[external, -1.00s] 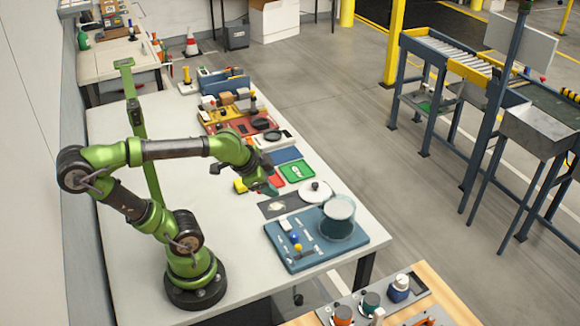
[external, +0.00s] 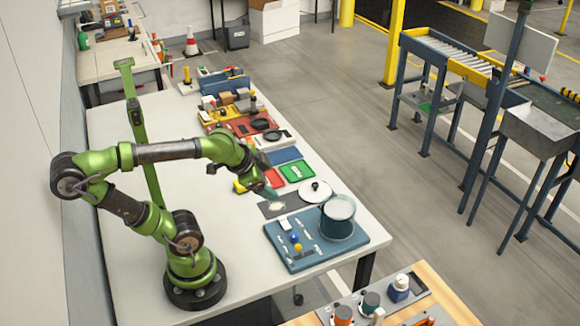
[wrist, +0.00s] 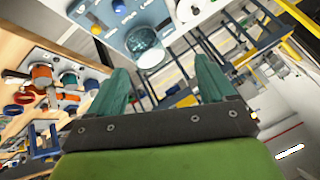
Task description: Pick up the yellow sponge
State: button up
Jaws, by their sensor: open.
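A small yellow block (external: 239,186), which looks like the sponge, lies on the white table (external: 200,150) left of the red tray. It is partly hidden by my arm in the external view, and I do not make it out in the wrist view. My gripper (external: 268,191) is just right of the block in the picture, above the table by the dark mat. In the wrist view my gripper (wrist: 164,78) shows two green fingers spread apart with nothing between them.
A blue tray (external: 282,258) with a glass jar (external: 338,220) stands at the near right. The table's left half is mostly clear.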

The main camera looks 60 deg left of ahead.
jog(key=w+a+f+n+g+h, duration=0.1)
jog(key=a+f+n+g, duration=0.2)
jog(key=a, duration=1.1)
jog(key=a+f+n+g+h, duration=0.1)
jog(key=a+f+g, duration=0.25)
jog(key=a, duration=1.15)
jog(key=shift+g, duration=0.35)
jog(key=f, duration=1.1)
jog(key=shift+w+d, duration=0.1)
jog(key=shift+d, duration=0.15)
jog(key=shift+w+a+f, duration=0.1)
jog(key=shift+w+f, duration=0.1)
jog(key=shift+f, duration=1.2)
jog(key=shift+w+f, duration=0.15)
jog(key=shift+f, duration=1.2)
jog(key=shift+c, duration=0.2)
jog(key=c, duration=1.1)
